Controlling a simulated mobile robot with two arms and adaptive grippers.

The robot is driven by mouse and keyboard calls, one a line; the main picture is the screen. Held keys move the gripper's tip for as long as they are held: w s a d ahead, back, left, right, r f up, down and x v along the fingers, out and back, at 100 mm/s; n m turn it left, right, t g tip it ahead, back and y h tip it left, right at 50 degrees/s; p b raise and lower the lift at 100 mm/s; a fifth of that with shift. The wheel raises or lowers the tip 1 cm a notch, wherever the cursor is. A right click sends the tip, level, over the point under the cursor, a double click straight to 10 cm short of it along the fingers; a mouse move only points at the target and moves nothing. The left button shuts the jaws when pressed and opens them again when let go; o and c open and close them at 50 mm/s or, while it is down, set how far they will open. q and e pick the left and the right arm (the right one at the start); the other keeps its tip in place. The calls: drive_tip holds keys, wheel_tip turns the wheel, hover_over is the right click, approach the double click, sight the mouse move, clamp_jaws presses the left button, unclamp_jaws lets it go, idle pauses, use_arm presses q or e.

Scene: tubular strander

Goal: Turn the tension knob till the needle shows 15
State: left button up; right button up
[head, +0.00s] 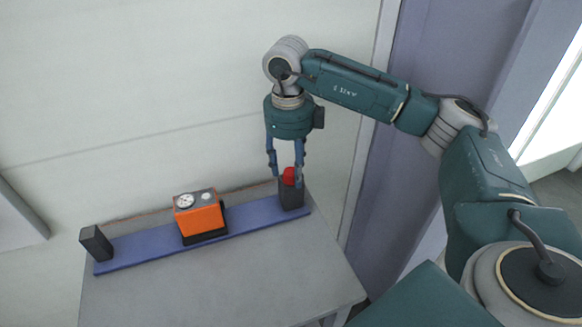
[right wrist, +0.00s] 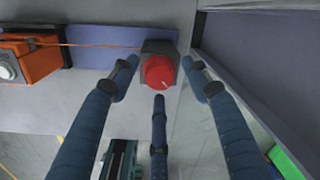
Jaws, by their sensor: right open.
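The red tension knob (head: 289,175) sits on top of a dark block (head: 291,198) at the right end of a blue bar. In the right wrist view the knob (right wrist: 159,72) shows a small pale mark near its edge. The orange gauge box (head: 200,216) stands at the bar's middle, with a white dial (head: 186,201) on top; the needle's reading is too small to tell. My right gripper (head: 286,178) points down with its fingers spread around the knob, open. In the right wrist view its fingers (right wrist: 160,85) appear apart from the knob. My left gripper is not in view.
The blue bar (head: 150,243) lies along the back of a grey table (head: 230,275), with another dark block (head: 96,243) at its left end. A thin orange line (right wrist: 100,46) runs from the gauge box toward the knob block. A wall stands close behind. The table's front is clear.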

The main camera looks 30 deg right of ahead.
sight(289, 173)
wheel_tip(289, 173, up, 12)
drive_tip(key=shift+a, duration=0.25)
drive_tip(key=shift+s+a+f, duration=0.1)
idle(1.5)
